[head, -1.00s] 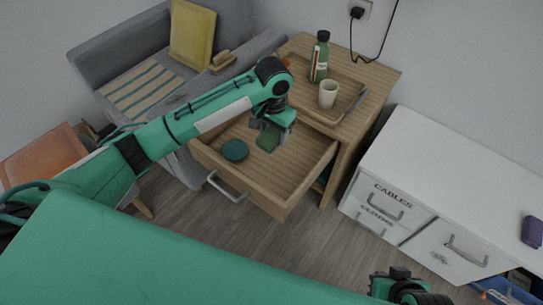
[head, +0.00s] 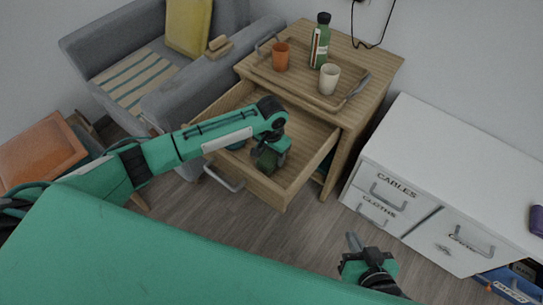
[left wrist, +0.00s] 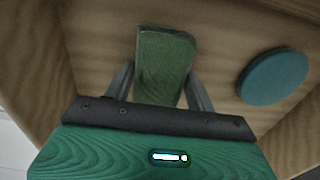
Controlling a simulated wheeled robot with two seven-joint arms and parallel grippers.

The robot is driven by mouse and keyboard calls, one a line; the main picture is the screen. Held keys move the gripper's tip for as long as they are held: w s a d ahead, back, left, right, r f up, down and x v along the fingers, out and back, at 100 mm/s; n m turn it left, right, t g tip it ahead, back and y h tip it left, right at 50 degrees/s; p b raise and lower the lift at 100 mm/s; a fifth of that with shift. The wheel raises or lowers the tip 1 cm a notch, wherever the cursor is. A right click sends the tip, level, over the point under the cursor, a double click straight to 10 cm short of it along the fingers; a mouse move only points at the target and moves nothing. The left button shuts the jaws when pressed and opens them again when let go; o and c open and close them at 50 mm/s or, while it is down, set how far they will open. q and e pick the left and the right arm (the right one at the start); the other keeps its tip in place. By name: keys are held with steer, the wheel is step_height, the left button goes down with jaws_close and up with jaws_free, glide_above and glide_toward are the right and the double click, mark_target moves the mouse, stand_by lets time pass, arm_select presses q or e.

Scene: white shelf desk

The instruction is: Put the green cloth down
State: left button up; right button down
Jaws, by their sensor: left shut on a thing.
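The green cloth (head: 266,160) is a small folded dark green piece, held low inside the open wooden drawer. My left gripper (head: 270,152) is shut on it, and the forearm partly covers the drawer. In the left wrist view the cloth (left wrist: 165,58) sticks out between the two grey fingers (left wrist: 160,92), above the drawer floor. I cannot tell whether it touches the floor. My right gripper (head: 366,246) is low in the head view, away from the drawer; its opening is unclear.
A round teal object lies in the drawer beside the cloth, clear in the left wrist view (left wrist: 273,76). Bare drawer floor (head: 308,140) is to the right. A tray (head: 300,82) with cups and a bottle stands on top. A white cabinet (head: 455,165) is at right.

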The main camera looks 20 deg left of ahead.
mark_target(272, 154)
arm_select(q)
steer(key=shift+f, duration=0.25)
arm_select(e)
steer(key=shift+a, duration=0.15)
arm_select(q)
steer(key=o, duration=1)
steer(key=shift+f, duration=0.1)
steer(key=shift+r, duration=0.45)
step_height(272, 154, up, 11)
steer(key=p, duration=0.3)
steer(key=shift+r, duration=0.2)
arm_select(e)
steer(key=s+d+g+h, duration=0.2)
steer(key=d+g, duration=0.2)
steer(key=d, duration=0.2)
steer(key=shift+s+d+h, duration=0.2)
steer(key=shift+s+h, duration=0.1)
steer(key=shift+h, duration=0.1)
